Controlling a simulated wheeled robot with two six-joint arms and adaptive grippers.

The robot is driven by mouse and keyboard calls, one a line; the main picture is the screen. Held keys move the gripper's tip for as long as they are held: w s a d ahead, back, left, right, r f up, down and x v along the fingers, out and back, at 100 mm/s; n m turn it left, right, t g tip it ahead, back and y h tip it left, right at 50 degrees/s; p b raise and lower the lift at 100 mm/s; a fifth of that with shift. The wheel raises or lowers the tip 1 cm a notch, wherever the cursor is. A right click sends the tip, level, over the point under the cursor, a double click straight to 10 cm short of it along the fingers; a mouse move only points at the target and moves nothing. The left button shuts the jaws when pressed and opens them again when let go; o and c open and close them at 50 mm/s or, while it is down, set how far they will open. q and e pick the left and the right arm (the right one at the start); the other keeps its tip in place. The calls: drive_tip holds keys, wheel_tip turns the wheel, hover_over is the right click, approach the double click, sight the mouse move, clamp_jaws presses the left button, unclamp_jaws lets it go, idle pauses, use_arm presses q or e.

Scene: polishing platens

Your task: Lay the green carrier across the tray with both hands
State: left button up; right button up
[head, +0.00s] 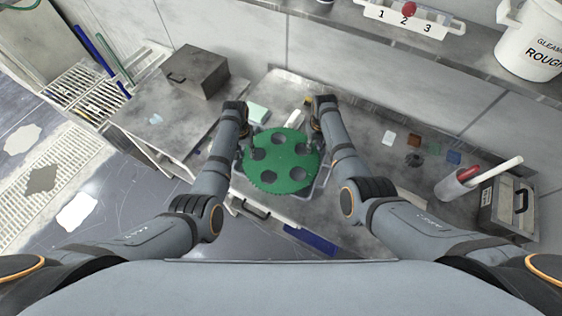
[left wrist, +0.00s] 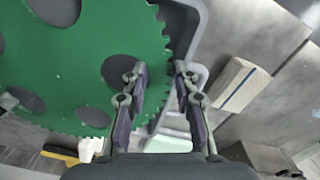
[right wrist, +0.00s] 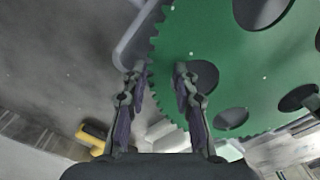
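The green carrier (head: 269,178), a toothed disc with several round holes, lies flat over the grey tray (head: 323,178), whose rim shows around parts of it. I cannot tell whether it touches the tray everywhere. My left gripper (head: 252,143) is at the carrier's left far edge. My right gripper (head: 313,140) is at the right far edge. In the right wrist view its fingers (right wrist: 160,73) also stand apart on either side of the toothed edge (right wrist: 165,90).
A grey box (head: 195,72) stands on the bench to the left.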

use_arm(q)
drive_tip(key=o, duration=0.3)
drive_tip(key=shift+r, duration=0.15)
use_arm(e)
drive_tip(key=o, duration=0.3)
drive_tip(key=shift+r, duration=0.15)
use_arm(q)
drive_tip(key=shift+o, duration=0.2)
use_arm(e)
drive_tip(key=shift+o, duration=0.2)
use_arm(q)
wheel_tip(320, 180, up, 12)
use_arm(e)
wheel_tip(320, 180, up, 12)
